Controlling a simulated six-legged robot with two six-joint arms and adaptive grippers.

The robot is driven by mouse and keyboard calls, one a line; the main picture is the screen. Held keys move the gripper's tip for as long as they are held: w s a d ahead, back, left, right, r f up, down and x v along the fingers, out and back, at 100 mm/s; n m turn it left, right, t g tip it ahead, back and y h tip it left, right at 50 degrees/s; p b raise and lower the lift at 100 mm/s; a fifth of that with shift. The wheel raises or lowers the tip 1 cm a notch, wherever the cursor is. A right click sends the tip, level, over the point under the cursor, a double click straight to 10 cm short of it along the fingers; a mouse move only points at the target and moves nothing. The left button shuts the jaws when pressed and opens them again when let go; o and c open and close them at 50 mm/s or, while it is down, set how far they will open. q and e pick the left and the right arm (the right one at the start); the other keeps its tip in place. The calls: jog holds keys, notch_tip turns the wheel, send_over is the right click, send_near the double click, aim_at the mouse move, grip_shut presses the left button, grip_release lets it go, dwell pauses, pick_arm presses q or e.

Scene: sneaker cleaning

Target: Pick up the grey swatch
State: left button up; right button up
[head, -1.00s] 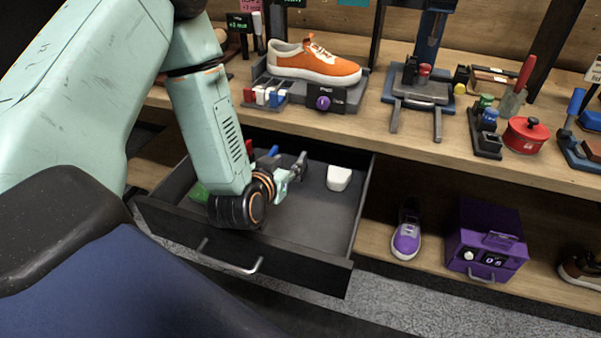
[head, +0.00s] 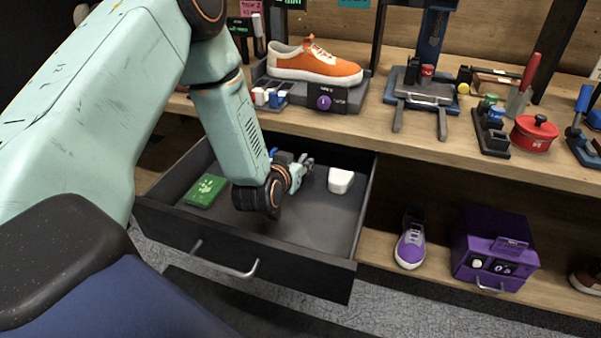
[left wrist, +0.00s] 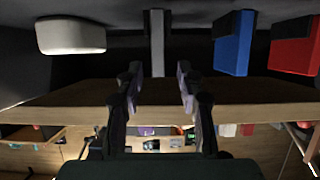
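The grey swatch (left wrist: 157,42) shows in the left wrist view as a narrow upright strip, beyond and between the fingertips of my left gripper (left wrist: 158,82). The fingers are apart, with a visible gap between them, and nothing is held. In the head view the left gripper (head: 304,165) is low inside the open drawer (head: 316,225), toward its back. I cannot make out the grey swatch there, where the arm and gripper cover that area. A blue swatch (left wrist: 233,42) and a red swatch (left wrist: 295,44) stand beside the grey one. My right gripper is not in view.
A white block (head: 341,181) lies in the drawer right of the gripper, and a green packet (head: 206,190) lies at the left. The workbench (head: 395,135) overhangs the drawer's back, with an orange sneaker (head: 315,64) on it. The drawer's front right floor is clear.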

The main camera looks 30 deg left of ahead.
pick_arm(q)
jog(key=shift+w+d, duration=0.1)
grip_shut()
dwell(0.3)
